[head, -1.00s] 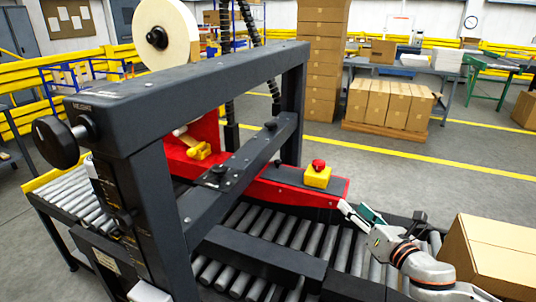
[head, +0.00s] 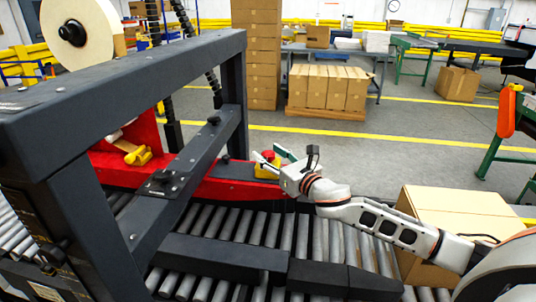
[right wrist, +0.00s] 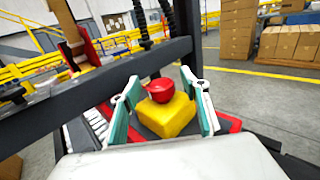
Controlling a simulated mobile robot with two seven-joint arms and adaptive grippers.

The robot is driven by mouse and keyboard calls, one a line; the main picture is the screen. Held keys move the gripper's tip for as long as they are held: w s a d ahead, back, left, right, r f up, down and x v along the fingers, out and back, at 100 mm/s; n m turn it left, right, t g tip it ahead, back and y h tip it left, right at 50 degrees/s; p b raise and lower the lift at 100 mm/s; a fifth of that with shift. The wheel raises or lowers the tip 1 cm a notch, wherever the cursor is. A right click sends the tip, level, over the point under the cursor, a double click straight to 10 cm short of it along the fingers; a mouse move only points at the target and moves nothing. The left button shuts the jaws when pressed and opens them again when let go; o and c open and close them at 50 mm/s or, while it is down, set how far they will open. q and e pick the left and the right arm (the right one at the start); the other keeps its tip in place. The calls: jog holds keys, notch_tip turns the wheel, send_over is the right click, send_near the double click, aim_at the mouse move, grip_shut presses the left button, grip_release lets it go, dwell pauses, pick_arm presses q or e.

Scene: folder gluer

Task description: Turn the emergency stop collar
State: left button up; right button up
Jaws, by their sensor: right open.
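The emergency stop is a red mushroom button (head: 268,155) on a yellow box (head: 264,171), fixed on the red side beam (head: 225,188) of the machine. In the right wrist view the red button (right wrist: 160,91) and yellow box (right wrist: 165,118) sit in the middle. My right gripper (head: 271,160) is open at the stop, its teal-padded fingers spread. In the wrist view one finger stands on each side of the button; I see no clear contact. The collar is not distinct from the button. My left gripper is not in view.
The dark machine frame (head: 130,75) stands left of the stop, with a crossbar (head: 185,180) close by. The roller conveyor (head: 215,225) runs below. A carton (head: 445,220) lies on the right under my right arm. Stacked cartons (head: 330,88) stand behind on a pallet.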

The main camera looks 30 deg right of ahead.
jog(key=shift+w+a, duration=0.1)
jog(key=shift+w, duration=0.2)
